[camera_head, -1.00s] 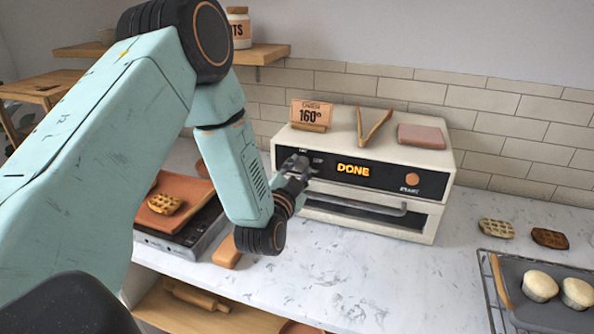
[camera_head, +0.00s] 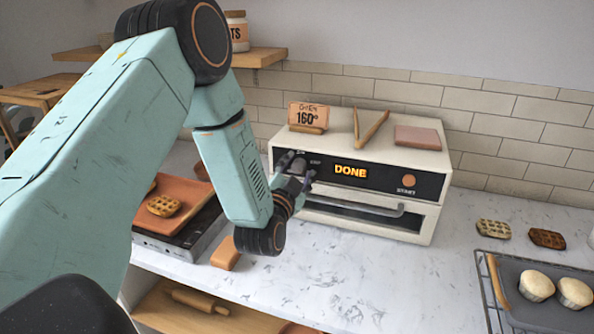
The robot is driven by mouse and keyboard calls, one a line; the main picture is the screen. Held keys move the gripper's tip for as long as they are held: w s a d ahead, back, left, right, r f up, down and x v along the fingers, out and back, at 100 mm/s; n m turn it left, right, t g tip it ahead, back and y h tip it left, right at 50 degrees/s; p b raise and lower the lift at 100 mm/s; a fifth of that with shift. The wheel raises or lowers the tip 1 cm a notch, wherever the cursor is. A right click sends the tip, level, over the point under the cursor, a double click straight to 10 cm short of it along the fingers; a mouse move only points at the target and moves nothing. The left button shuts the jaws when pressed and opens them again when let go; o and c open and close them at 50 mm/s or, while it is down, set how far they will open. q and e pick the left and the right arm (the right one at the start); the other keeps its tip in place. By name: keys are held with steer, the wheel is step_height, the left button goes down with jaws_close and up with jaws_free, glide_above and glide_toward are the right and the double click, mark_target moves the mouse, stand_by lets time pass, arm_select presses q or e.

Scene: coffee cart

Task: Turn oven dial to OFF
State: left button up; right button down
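The white oven (camera_head: 425,218) stands on the counter against the tiled wall, with a dark front panel and a lit orange DONE display (camera_head: 351,172). A round orange START button (camera_head: 408,180) is on the panel's right. The grey dial (camera_head: 299,165) is at the panel's left end, partly hidden by my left gripper (camera_head: 296,170). That gripper's two fingers are spread, one on each side of the dial, and nothing shows clamped between them. Lettering by the dial is too small to read for its setting. My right gripper is not in view.
A 160° sign (camera_head: 308,117), wooden tongs (camera_head: 370,127) and a pink block (camera_head: 418,137) lie on the oven top. An orange tray (camera_head: 185,190) with waffles is at left. A grey tray (camera_head: 520,304) with muffins is at right. The front counter is mostly clear.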

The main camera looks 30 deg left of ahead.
arm_select(q)
steer(key=shift+a+f, duration=0.25)
steer(key=shift+s, duration=0.2)
steer(key=v, duration=1.1)
steer(key=shift+s+d, duration=0.25)
steer(key=shift+d, duration=0.05)
steer(key=shift+a+r, duration=0.1)
